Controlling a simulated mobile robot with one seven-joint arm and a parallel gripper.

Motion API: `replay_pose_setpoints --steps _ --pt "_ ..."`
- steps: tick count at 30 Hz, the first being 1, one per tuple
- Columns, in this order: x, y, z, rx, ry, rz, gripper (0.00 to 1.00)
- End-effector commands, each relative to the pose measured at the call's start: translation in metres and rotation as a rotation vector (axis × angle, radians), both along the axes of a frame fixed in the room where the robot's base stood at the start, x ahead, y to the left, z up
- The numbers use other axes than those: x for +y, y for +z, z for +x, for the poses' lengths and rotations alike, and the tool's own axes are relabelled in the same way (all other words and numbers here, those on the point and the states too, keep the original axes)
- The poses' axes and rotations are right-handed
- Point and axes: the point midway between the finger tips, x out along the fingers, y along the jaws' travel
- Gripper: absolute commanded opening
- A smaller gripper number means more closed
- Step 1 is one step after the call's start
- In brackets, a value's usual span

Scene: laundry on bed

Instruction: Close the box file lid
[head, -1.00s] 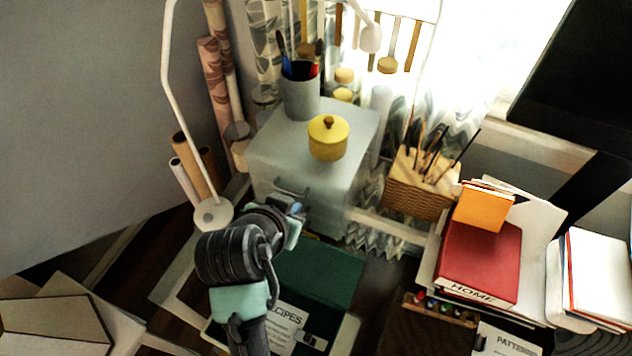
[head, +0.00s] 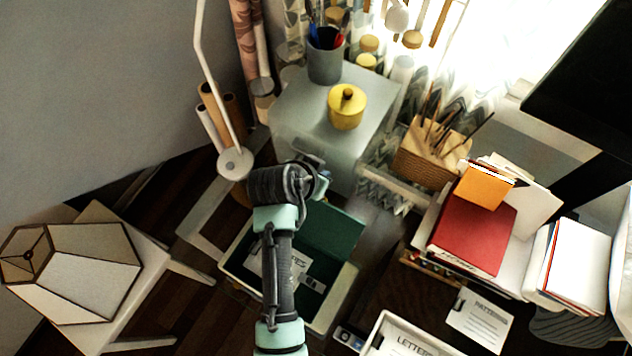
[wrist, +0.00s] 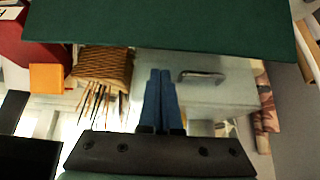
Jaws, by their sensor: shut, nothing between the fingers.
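The box file (head: 341,296) lies low in the head view with a white rim and labelled papers inside. Its dark green lid (head: 335,232) stands open on the far side. My arm hides the middle of the box. In the wrist view, the green lid (wrist: 160,22) spans the top of the picture. My gripper (wrist: 160,75) shows there as two blue fingers pressed together, shut and empty. The fingertips end just under the lid's edge in the picture; I cannot tell whether they touch it. In the head view my gripper (head: 320,184) is near the lid's far side, partly hidden by my wrist.
A grey drawer cabinet (head: 340,115) with a yellow pot (head: 347,107) stands behind the box. A wicker basket (head: 425,165) and red book (head: 472,232) are to the right. A lampshade (head: 75,265) lies left. Clear dark floor (head: 215,310) shows left of the box.

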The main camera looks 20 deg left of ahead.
Motion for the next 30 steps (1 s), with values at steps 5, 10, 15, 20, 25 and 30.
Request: replay_pose_setpoints --steps 5,10,15,20,25,30 --pt "-0.003 -0.021 0.015 0.001 -0.001 0.000 0.00" --pt "0.000 -0.020 -0.002 0.002 0.004 -0.001 0.00" --pt "0.004 -0.022 -0.017 0.001 0.002 0.000 0.00" --pt "0.005 -0.023 -0.021 -0.001 0.002 0.001 0.00" --pt "0.005 -0.023 -0.021 -0.001 0.001 0.001 0.00" --pt "0.005 -0.023 -0.021 -0.003 0.001 0.000 0.00"
